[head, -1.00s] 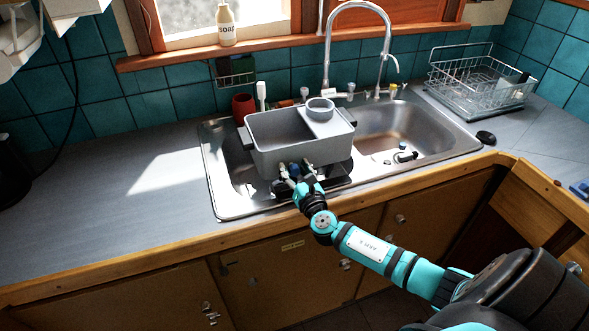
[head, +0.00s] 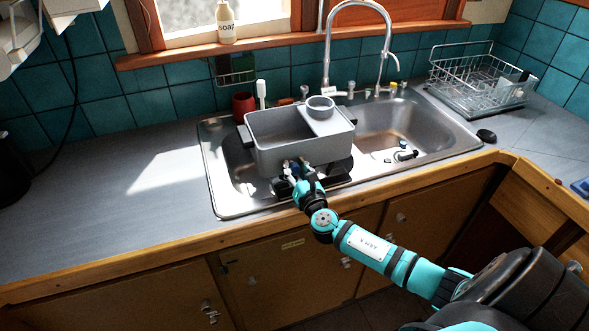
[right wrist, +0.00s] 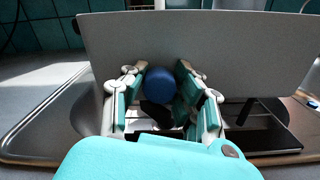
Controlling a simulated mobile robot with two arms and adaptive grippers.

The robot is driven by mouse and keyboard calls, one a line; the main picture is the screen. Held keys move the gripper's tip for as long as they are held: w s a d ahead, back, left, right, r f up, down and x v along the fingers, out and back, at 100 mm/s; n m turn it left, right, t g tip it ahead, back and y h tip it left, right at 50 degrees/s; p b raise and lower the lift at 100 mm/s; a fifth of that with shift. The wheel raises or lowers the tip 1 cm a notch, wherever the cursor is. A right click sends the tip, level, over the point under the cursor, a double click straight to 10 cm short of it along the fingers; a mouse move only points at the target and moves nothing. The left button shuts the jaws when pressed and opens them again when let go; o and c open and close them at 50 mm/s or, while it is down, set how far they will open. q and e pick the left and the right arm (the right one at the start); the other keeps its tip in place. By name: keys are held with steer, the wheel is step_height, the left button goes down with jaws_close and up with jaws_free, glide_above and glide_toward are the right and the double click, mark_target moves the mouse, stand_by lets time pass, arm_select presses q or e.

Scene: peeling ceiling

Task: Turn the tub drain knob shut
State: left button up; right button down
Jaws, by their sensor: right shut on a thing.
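The grey tub (head: 290,150) stands on a black stand (head: 325,177) over the left sink basin, with a round grey cup-like part on its right corner. The blue drain knob (right wrist: 160,82) is on the tub's front wall, between the fingers in the right wrist view. My right gripper (head: 294,168) is at the tub's front, and it also shows in the right wrist view (right wrist: 162,88). Its fingers are shut around the knob, one on each side. The knob is mostly hidden by the gripper in the head view. My left gripper is not in view.
The right sink basin (head: 425,135) holds a few small items. A tall faucet (head: 326,60) rises behind the tub. A red cup (head: 243,104) stands behind its left side. A wire dish rack (head: 470,85) is at right. The left counter (head: 110,200) is clear.

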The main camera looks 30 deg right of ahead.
steer(key=m+b, duration=0.1)
steer(key=m, duration=0.1)
steer(key=m+b, duration=0.1)
steer(key=shift+f+m+b, duration=0.2)
steer(key=shift+m+b, duration=0.15)
steer(key=shift+m, duration=0.05)
steer(key=m+b, duration=0.2)
steer(key=m, duration=0.2)
steer(key=shift+m, duration=0.3)
steer(key=m+b, duration=0.1)
steer(key=m, duration=0.3)
steer(key=shift+d+m, duration=0.1)
steer(key=shift+m, duration=0.2)
steer(key=shift+m+b, duration=0.35)
steer(key=shift+m, duration=1.85)
steer(key=c, duration=1)
jaws_free()
